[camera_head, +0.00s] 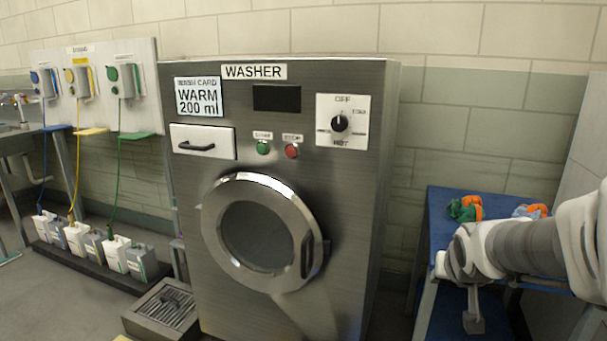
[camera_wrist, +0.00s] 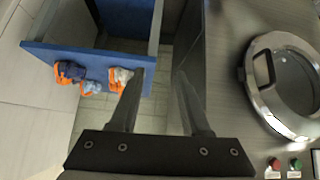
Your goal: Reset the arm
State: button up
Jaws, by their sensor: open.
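My gripper (camera_wrist: 158,75) shows in the wrist view with its two dark fingers apart and nothing between them. Beyond the fingers lie the floor and the washer's side. In the head view my arm (camera_head: 515,248) reaches in from the right edge, in front of the blue table (camera_head: 440,215). My arm is right of the washer (camera_head: 345,200) and apart from its front. The fingers cannot be made out clearly in the head view.
The washer's round door (camera_head: 258,236) looks closed. Bundled slings, green and orange (camera_head: 465,208), lie on the blue table, partly behind my arm. A floor drain box (camera_head: 165,308) and several jugs (camera_head: 75,238) stand at left. Open floor lies at lower left.

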jog(key=s+a+r+n+g+y, duration=0.1)
jog(key=s+a+r+n, duration=0.1)
jog(key=s+a, duration=0.65)
jog(key=s+a+r+n+g+y, duration=0.15)
jog(key=s+a, duration=0.35)
jog(key=s, duration=0.6)
notch_tip(320, 180, up, 19)
jog(key=p, duration=2)
jog(key=shift+d+r, duration=0.15)
jog(key=shift+d, duration=0.15)
jog(key=shift+w+d, duration=0.1)
